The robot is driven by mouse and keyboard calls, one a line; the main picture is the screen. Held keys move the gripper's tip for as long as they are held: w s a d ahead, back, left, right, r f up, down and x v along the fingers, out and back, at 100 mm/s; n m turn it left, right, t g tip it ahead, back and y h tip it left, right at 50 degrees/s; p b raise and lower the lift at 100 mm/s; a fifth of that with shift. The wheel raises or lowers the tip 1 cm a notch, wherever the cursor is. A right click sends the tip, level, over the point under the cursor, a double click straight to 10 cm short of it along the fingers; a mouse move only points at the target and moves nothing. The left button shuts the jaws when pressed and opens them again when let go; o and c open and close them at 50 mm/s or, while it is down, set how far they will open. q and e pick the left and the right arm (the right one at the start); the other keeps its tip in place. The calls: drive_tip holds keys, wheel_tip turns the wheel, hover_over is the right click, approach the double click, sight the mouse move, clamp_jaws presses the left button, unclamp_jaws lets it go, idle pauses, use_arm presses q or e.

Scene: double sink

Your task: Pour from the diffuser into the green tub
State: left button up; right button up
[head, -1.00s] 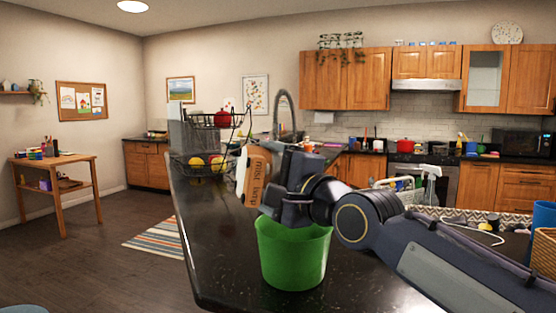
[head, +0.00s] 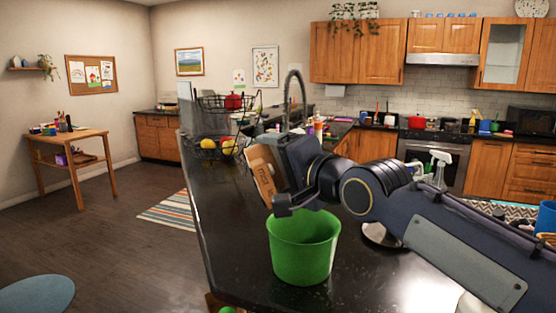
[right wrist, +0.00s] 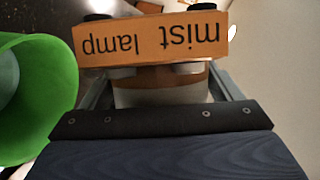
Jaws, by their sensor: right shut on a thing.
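The diffuser (head: 264,173) has an orange-brown label and is held in my right gripper (head: 285,180). In the head view it is tilted and sits just above the back left rim of the green tub (head: 303,250). In the right wrist view the diffuser's label (right wrist: 150,42) reads "mist lamp" upside down, with the pale body between the fingers. The green tub (right wrist: 25,100) shows at the left of that view. The tub stands upright on the dark counter; its inside is mostly hidden. My left gripper is not in view.
The dark counter (head: 225,230) has free room left of the tub. A wire fruit basket (head: 218,150) stands behind it, near the tall faucet (head: 296,95). A white spray bottle (head: 438,168) stands to the right, behind my arm.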

wheel_tip(320, 180, up, 3)
drive_tip(key=n+h+p, duration=0.1)
drive_tip(key=n+p, duration=0.1)
drive_tip(key=p, duration=0.2)
drive_tip(key=shift+g, duration=0.3)
drive_tip(key=shift+r+n+h+p, duration=0.15)
drive_tip(key=shift+n+h+p, duration=0.25)
drive_tip(key=shift+n+p, duration=0.35)
wheel_tip(320, 180, up, 2)
drive_tip(key=n+p, duration=0.1)
drive_tip(key=n+h+p, duration=0.1)
drive_tip(key=p, duration=0.1)
drive_tip(key=shift+a+r+n, duration=0.1)
drive_tip(key=shift+r+n, duration=0.15)
drive_tip(key=shift+r+n+h+p, duration=0.3)
drive_tip(key=shift+n+h+p, duration=0.25)
drive_tip(key=shift+n+h, duration=0.05)
wheel_tip(320, 180, up, 2)
drive_tip(key=n+h+p, duration=0.1)
drive_tip(key=n+p, duration=0.1)
drive_tip(key=shift+r+h+p, duration=0.15)
drive_tip(key=shift+h+p, duration=0.15)
drive_tip(key=shift+r+n+h+p, duration=0.3)
drive_tip(key=shift+n+p, duration=0.05)
drive_tip(key=shift+n, duration=0.25)
drive_tip(key=shift+f+t, duration=0.1)
drive_tip(key=shift+t, duration=0.3)
